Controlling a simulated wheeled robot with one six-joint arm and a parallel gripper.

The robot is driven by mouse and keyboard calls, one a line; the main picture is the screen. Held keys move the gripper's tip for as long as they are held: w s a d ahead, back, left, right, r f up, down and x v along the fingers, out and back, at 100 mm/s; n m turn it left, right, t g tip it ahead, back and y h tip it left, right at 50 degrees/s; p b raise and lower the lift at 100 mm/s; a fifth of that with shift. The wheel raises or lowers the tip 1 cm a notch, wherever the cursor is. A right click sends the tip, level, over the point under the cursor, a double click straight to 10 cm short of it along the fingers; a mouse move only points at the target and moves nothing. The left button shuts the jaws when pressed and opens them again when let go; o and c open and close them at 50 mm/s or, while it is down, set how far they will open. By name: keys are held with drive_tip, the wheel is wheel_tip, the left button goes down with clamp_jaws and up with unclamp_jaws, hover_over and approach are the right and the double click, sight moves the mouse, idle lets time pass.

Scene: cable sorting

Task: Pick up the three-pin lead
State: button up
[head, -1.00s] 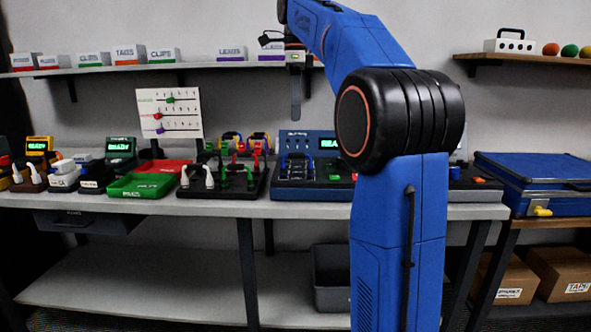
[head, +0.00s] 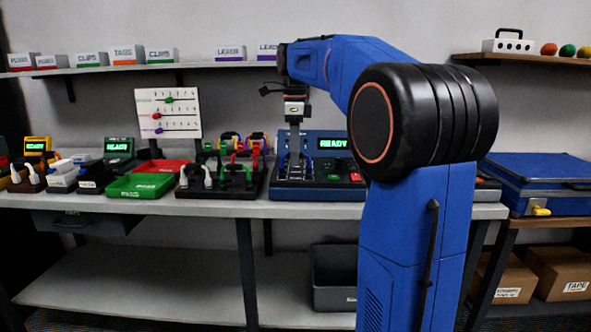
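My gripper (head: 294,160) points straight down in front of the left part of the blue test unit (head: 320,196). Its fingers show edge-on as one grey strip, so I cannot tell whether it is open or shut. I see nothing clearly held in it. A black rack (head: 225,192) to its left holds several leads: two white plugs (head: 208,176) at the front and coloured leads (head: 229,139) behind. I cannot tell from here which lead is the three-pin one.
A green tray (head: 140,187) and a red tray (head: 172,166) lie left of the rack. Several plugs and a tester with a lit READY screen (head: 118,146) stand farther left. A shelf (head: 120,68) with labelled boxes runs above. A blue case (head: 535,180) is at the right.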

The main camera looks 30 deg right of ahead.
drive_tip(key=shift+f, duration=2.15)
drive_tip(key=shift+s, duration=0.1)
clamp_jaws()
drive_tip(key=shift+r, duration=6.5)
